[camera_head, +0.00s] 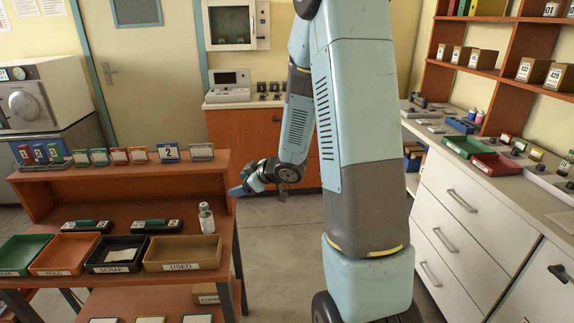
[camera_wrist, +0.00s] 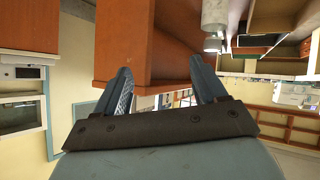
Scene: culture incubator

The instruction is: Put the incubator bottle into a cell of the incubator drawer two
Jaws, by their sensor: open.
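A small pale bottle with a white cap (camera_head: 207,222) stands upright on the right end of the brown workbench (camera_head: 130,187). It also shows in the wrist view (camera_wrist: 214,16) at the top edge, upside down in that picture and partly cut off. My gripper (camera_head: 237,191) is at the bench's right edge, to the right of the bottle and apart from it. In the wrist view my gripper (camera_wrist: 160,68) has its fingers spread, with nothing between them but the bench's brown side beyond. I cannot make out drawer two or its cells. A white windowed cabinet (camera_head: 231,25) hangs on the back wall.
Labelled trays, including a used tray (camera_head: 181,252) and a scrap tray (camera_head: 117,253), line the bench front. Its raised shelf carries several upright cards, one marked 2 (camera_head: 168,152). White drawers (camera_head: 470,220) stand at the right. The floor between is clear.

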